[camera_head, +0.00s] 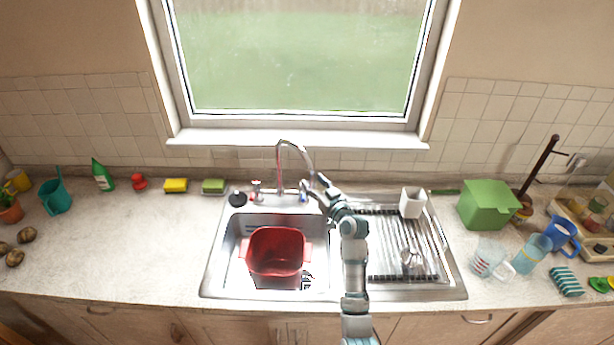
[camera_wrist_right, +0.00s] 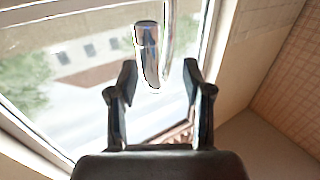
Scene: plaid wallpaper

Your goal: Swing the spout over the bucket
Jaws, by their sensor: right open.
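The curved metal spout (camera_head: 294,145) rises from the tap at the back of the sink and arches to the right. The red bucket (camera_head: 275,251) stands in the left basin, left of the spout's tip. My right gripper (camera_head: 315,181) is at the spout's hanging end. In the right wrist view the spout's end (camera_wrist_right: 148,55) shows just beyond and between the two open fingers of my right gripper (camera_wrist_right: 158,78). Whether a finger touches it cannot be told. My left gripper is not in view.
A ribbed drainboard (camera_head: 385,247) with a white cup (camera_head: 412,202) lies right of my right arm. A green box (camera_head: 487,205) and several cups stand on the right counter. The left counter's front is mostly clear.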

